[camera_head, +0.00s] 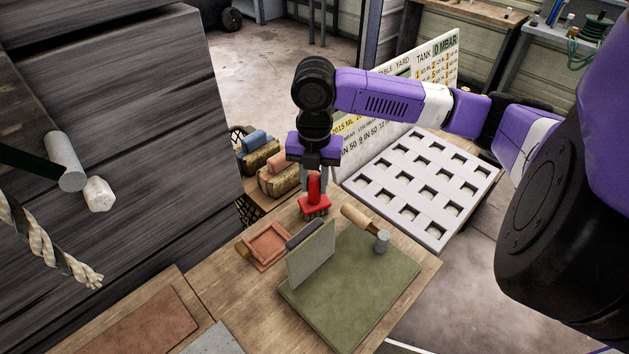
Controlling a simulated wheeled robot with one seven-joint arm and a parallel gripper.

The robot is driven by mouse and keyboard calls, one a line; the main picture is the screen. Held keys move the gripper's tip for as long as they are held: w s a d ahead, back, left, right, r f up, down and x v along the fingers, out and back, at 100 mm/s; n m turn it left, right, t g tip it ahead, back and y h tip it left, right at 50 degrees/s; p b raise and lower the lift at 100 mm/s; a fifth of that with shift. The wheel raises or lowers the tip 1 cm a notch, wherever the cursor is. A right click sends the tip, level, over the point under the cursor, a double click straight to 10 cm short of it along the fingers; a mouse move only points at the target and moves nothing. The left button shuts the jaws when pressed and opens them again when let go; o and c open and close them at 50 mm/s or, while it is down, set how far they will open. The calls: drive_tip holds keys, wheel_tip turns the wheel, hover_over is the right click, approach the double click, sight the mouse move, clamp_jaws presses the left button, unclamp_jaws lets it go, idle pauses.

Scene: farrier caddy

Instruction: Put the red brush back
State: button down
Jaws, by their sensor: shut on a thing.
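The red brush (313,204) has a red handle and a flat red head with dark bristles underneath. My gripper (314,176) points down and is shut on the brush's handle. The brush is upright over the far part of the wooden bench; I cannot tell whether its bristles touch the wood. Other brushes stand behind and to the left: a pinkish one (278,176) and a blue one (256,140), both with tan bristles. A small reddish tray (268,246) lies in front, left of the brush, and looks empty.
A green mat (352,297) with an upright grey-green panel (312,255) fills the bench front. A white rack with square holes (422,185) is to the right. A dark wall (120,110) bounds the left.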

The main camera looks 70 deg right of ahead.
drive_tip(key=shift+f, duration=0.3)
drive_tip(key=c, duration=1)
unclamp_jaws()
drive_tip(key=shift+r, duration=0.1)
wheel_tip(320, 180, up, 8)
drive_tip(key=shift+f+b, duration=0.15)
drive_tip(key=shift+b, duration=0.25)
drive_tip(key=shift+r+p, duration=1.8)
drive_tip(key=shift+r, duration=0.45)
